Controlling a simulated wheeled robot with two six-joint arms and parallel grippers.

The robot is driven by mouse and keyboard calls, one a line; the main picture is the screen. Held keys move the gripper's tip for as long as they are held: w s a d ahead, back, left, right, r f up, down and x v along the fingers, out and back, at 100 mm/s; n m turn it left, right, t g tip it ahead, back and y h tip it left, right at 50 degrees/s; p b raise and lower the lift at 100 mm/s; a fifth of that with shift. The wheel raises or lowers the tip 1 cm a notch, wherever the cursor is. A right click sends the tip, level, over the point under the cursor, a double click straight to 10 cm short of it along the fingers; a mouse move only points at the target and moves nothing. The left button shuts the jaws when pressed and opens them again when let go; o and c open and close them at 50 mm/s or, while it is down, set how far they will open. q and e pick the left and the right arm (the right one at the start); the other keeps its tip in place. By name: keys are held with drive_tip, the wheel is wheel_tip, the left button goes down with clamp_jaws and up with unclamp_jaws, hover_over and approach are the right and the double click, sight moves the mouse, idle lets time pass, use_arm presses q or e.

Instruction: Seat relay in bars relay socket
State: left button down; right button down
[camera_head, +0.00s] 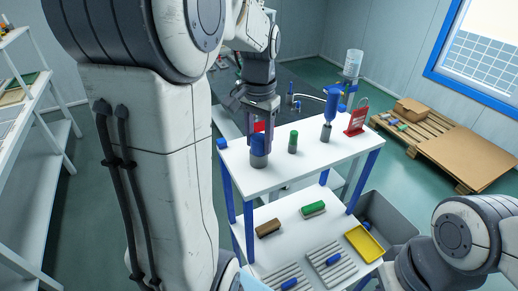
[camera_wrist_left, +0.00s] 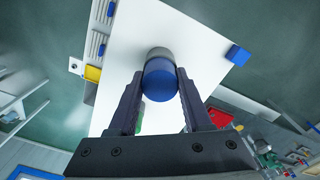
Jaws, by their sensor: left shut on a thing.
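My left gripper (camera_head: 260,130) points down over the white tabletop. Its fingers are shut on a blue-topped grey cylinder (camera_head: 259,150), which stands upright at or just above the tabletop. In the left wrist view the blue cylinder (camera_wrist_left: 160,80) sits between the fingertips (camera_wrist_left: 158,78). I cannot tell which thing is the relay. Ribbed grey panels (camera_head: 325,262) with small blue pieces on them lie on the lower shelf; I cannot make out a socket there. My right arm shows at the lower right, but its gripper is out of view.
On the white tabletop (camera_head: 275,180) stand a green cylinder (camera_head: 293,142), a blue-and-grey tool (camera_head: 328,115) and a red stand (camera_head: 357,122). A blue block (camera_head: 222,143) is at the left edge. A grey bin (camera_head: 388,215) stands beside.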

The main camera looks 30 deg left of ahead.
sight(259, 138)
use_arm(q)
drive_tip(key=c, duration=1.3)
unclamp_jaws()
clamp_jaws()
drive_tip(key=shift+r+p, duration=2.55)
drive_tip(key=shift+r, duration=0.15)
wheel_tip(259, 138, up, 5)
drive_tip(key=p, duration=0.4)
drive_tip(key=shift+f, duration=0.1)
